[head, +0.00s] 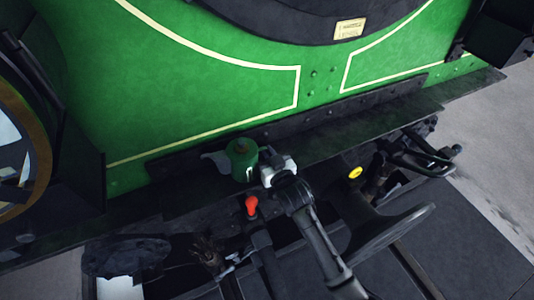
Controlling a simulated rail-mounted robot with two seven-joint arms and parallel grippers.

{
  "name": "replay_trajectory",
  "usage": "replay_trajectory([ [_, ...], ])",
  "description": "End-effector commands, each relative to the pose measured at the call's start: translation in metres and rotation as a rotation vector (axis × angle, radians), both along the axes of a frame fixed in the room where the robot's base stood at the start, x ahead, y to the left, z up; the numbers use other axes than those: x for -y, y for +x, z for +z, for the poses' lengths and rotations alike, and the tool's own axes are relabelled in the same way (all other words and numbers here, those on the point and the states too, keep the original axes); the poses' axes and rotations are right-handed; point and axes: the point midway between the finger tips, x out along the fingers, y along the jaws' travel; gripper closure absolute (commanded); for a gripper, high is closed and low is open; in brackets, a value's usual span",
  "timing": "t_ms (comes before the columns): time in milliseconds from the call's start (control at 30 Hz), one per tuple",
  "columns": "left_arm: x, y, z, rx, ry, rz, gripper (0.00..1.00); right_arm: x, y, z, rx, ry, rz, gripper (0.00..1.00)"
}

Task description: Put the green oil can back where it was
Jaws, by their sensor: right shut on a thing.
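The green oil can (241,161) is upright at the dark running ledge (330,136) on the front of the tram. A grey part, perhaps its spout, points left. My right gripper (266,174) reaches up from the lower right and is shut on the can's right side. Its fingertips are partly hidden against the can, and I cannot tell whether the can's base touches the ledge. My left gripper is not in view.
The green tram front with cream lines rises behind the ledge. Below are a red-topped part (251,206), a yellow-ended part (355,172), a round dark buffer (400,230) and pipes (415,155). The ledge to the right of the can looks clear.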

Motion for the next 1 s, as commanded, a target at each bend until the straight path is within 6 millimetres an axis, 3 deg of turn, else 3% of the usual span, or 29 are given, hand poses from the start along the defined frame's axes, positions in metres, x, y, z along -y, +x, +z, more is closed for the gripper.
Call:
replay_trajectory([
  [67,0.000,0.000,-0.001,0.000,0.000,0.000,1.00,0.000,0.000,-0.002,0.001,0.003,0.000,1.00],
  [100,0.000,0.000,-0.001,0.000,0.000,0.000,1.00,0.000,0.000,-0.003,0.000,0.000,0.000,0.86],
  [333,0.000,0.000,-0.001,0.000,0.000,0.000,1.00,0.000,0.000,-0.003,-0.001,0.000,0.000,0.64],
  [667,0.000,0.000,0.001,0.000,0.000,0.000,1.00,0.000,0.000,0.002,0.000,0.000,0.000,0.64],
  [1000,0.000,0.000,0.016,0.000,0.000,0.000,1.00,0.024,-0.049,0.002,-0.001,0.000,-0.001,0.64],
])
